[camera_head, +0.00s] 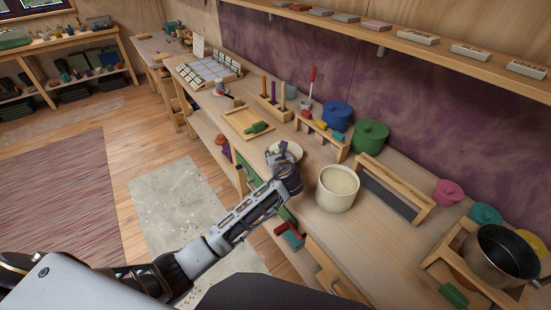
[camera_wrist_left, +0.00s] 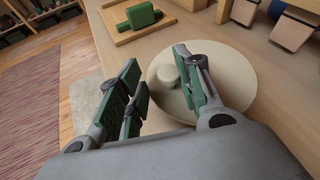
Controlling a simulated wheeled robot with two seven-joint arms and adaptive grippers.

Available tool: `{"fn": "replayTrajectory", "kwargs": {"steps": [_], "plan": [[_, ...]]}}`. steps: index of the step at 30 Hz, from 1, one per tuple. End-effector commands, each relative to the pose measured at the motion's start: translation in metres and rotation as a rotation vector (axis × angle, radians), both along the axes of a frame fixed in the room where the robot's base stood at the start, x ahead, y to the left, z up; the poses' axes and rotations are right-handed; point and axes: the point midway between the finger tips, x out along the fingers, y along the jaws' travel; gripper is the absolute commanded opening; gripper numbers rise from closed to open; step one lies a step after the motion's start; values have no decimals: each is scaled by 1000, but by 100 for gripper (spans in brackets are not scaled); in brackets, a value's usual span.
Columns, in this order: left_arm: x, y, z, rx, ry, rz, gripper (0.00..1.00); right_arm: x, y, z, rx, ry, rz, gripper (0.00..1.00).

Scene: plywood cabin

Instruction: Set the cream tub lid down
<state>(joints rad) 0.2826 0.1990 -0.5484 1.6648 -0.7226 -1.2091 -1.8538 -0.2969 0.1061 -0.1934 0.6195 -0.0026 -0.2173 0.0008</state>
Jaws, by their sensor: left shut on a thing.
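The cream tub lid (camera_head: 289,147) is a round pale disc with a knob, just beyond my left gripper (camera_head: 283,159) over the long bench. In the left wrist view the lid (camera_wrist_left: 228,98) lies flat, its knob (camera_wrist_left: 167,76) between the fingers of my left gripper (camera_wrist_left: 160,88), which is shut on it. I cannot tell whether the lid touches the bench top. The cream tub (camera_head: 338,190) stands upright and uncovered on the bench, right of the gripper. My right gripper is not in view.
A wooden tray (camera_head: 247,124) with a green block lies behind the lid. A wooden rack (camera_head: 322,133) with coloured pieces stands behind to the right. A blue pot (camera_head: 336,115), a green pot (camera_head: 370,136) and a wooden-framed dark panel (camera_head: 390,193) are nearby. Bare bench surrounds the lid.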

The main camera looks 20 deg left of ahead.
Motion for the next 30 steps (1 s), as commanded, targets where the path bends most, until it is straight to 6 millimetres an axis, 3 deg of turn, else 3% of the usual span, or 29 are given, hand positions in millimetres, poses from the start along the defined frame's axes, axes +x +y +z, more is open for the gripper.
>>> {"fn": "replayTrajectory", "kwargs": {"steps": [6, 19, 20, 24, 30], "plan": [[0, 0, -20, -1, 1, 0, 11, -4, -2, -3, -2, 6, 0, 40], [0, 0, -22, -1, 0, 0, 11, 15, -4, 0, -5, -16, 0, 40], [0, 0, -23, -1, 0, 0, 37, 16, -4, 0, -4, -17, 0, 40], [0, 0, -23, -1, 0, 0, 55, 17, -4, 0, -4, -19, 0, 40], [0, 0, -23, -1, 0, 0, 57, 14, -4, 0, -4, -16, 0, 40]]}}
